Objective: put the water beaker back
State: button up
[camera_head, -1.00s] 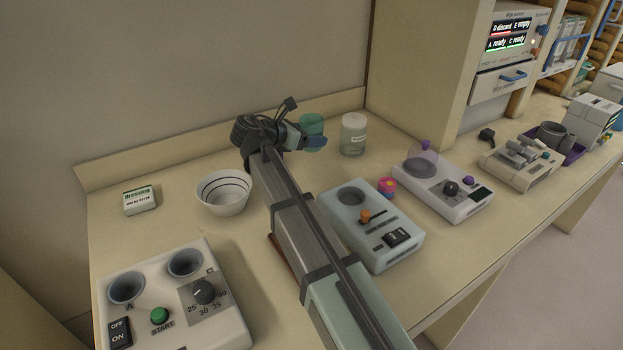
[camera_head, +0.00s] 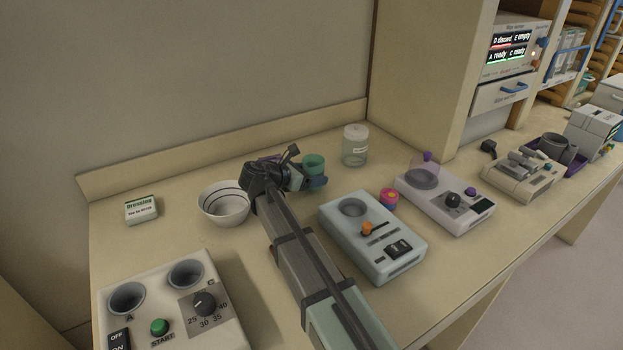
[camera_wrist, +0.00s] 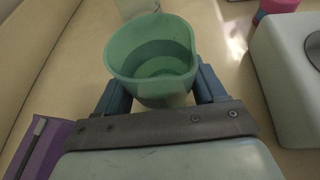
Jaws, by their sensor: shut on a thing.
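The water beaker is a green cup (camera_wrist: 151,62) with liquid visible inside. In the wrist view it is upright between the two blue fingers of my gripper (camera_wrist: 160,92), which is shut on it. In the head view the green beaker (camera_head: 314,163) shows at the end of my arm, near the back of the counter, left of the clear jar. My gripper (camera_head: 314,181) is partly hidden there by my own wrist. I cannot tell whether the beaker's base touches the counter.
A lidded clear jar (camera_head: 354,148) stands behind and right. A white bowl (camera_head: 224,207) stands left of my wrist. A pale device with a round well (camera_head: 372,245) and a pink container (camera_head: 388,199) are to the right. A purple thing (camera_wrist: 48,150) lies at lower left in the wrist view.

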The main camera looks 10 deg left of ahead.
jog(key=shift+f, duration=0.65)
jog(key=shift+f, duration=0.15)
jog(key=o, duration=1.1)
jog(key=shift+s+r, duration=0.1)
jog(key=shift+r, duration=0.1)
jog(key=v, duration=1.1)
jog(key=shift+s+a+r, duration=0.1)
jog(key=shift+s+a, duration=0.2)
